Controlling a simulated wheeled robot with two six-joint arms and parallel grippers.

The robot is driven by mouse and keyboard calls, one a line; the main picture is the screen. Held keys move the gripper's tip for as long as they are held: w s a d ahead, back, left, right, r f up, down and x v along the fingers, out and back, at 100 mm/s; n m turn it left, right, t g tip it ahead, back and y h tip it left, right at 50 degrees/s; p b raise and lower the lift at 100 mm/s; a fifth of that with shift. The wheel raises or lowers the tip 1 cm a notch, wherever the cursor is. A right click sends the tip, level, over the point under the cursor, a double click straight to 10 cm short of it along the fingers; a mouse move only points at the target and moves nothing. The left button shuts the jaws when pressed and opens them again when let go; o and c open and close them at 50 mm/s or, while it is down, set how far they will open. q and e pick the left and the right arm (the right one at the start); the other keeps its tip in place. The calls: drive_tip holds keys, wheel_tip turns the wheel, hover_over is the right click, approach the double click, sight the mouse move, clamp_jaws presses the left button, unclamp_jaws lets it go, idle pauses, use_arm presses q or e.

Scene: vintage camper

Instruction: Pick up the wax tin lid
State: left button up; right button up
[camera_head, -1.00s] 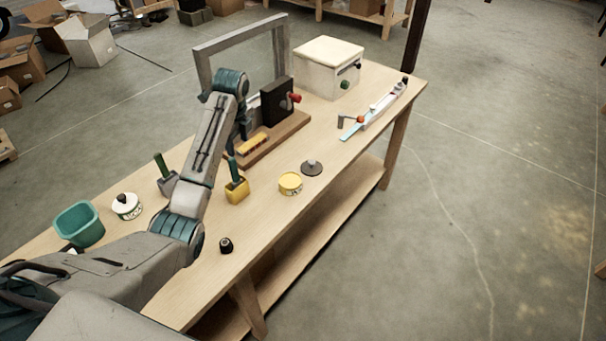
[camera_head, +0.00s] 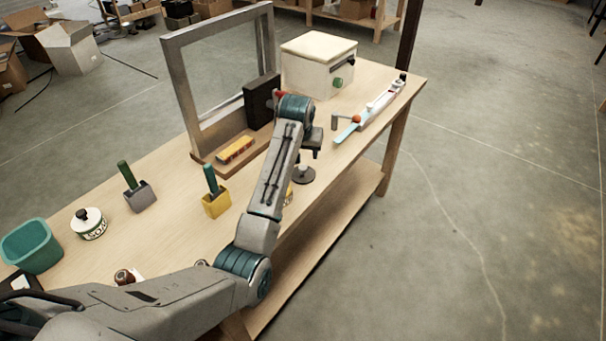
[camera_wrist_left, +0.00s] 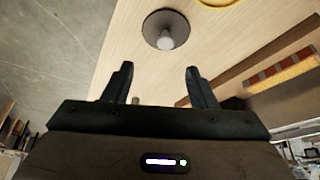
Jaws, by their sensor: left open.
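The wax tin lid is a dark grey disc (camera_head: 303,178) with a small pale knob. It lies flat on the wooden workbench, close to the long edge on the right. My left gripper (camera_head: 313,152) is near the lid in the head view, with the lid just below it in the picture. In the left wrist view the lid (camera_wrist_left: 152,27) lies beyond the two open, empty fingers (camera_wrist_left: 159,72), apart from them. The yellow wax tin (camera_head: 289,194) is mostly hidden behind my left arm; part of its rim (camera_wrist_left: 218,2) shows at the wrist view's top edge. My right gripper is not in view.
A metal frame on a wooden base (camera_head: 222,168) and a cream box (camera_head: 312,75) stand farther back. A yellow block with a green handle (camera_head: 216,204), a white tin (camera_head: 89,226) and a teal bin (camera_head: 32,247) stand to the left. A blue-and-white tool (camera_head: 372,110) lies right.

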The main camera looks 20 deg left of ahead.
use_arm(q)
drive_tip(key=p, duration=0.1)
hover_over(303, 168)
drive_tip(key=s, duration=0.3)
drive_tip(key=f, duration=0.4)
drive_tip(key=shift+w+d+f, duration=0.1)
drive_tip(key=shift+w+d, duration=0.15)
drive_tip(key=shift+d, duration=0.15)
drive_tip(key=shift+w+a+f+p, duration=0.1)
drive_tip(key=shift+w+f+p, duration=0.15)
drive_tip(key=shift+f+p, duration=0.2)
drive_tip(key=x, duration=0.1)
drive_tip(key=p+x, duration=0.1)
drive_tip(key=x, duration=0.1)
drive_tip(key=shift+a+f, duration=0.15)
drive_tip(key=shift+a, duration=0.1)
drive_tip(key=shift+w+f, duration=0.25)
drive_tip(key=shift+f, duration=0.4)
drive_tip(key=c, duration=1.1)
